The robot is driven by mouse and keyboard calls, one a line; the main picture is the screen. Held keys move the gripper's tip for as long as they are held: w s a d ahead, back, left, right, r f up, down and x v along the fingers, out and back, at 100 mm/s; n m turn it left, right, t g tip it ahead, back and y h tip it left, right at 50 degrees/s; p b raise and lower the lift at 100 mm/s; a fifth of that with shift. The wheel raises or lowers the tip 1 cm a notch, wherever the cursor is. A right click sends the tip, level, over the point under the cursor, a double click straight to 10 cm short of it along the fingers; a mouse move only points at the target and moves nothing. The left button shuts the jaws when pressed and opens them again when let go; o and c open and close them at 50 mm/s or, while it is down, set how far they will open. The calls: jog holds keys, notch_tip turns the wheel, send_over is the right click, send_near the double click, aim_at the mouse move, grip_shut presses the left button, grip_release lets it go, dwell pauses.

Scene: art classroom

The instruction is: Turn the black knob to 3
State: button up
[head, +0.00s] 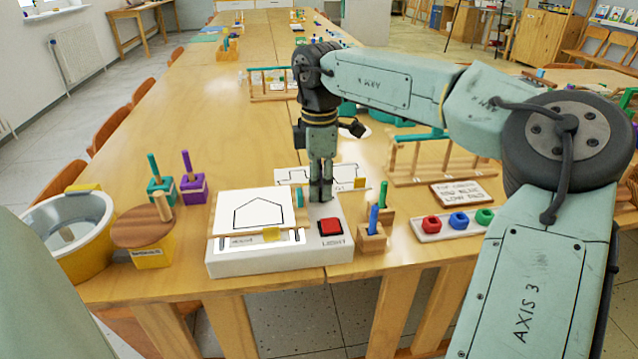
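A white box (280,257) stands at the near edge of the wooden table. It has a red square button (330,228) at its right front and a label below that. My gripper (320,196) points straight down over the back right part of the box, behind the red button. Its dark fingertips are close together at the box's top. I cannot make out the black knob or its numbers. The fingertips cover that spot, and I cannot tell whether they hold anything.
A drawing board with a house outline (262,214) lies on the box's left part. A wooden block with blue and green pegs (372,236) stands close on the right, before a tray (432,233) of coloured pieces. A lidded yellow pot (152,255) and bucket (95,258) stand left.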

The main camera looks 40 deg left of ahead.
jog(key=shift+o, duration=0.5)
notch_tip(320, 180, up, 12)
dwell(0.3)
dwell(0.4)
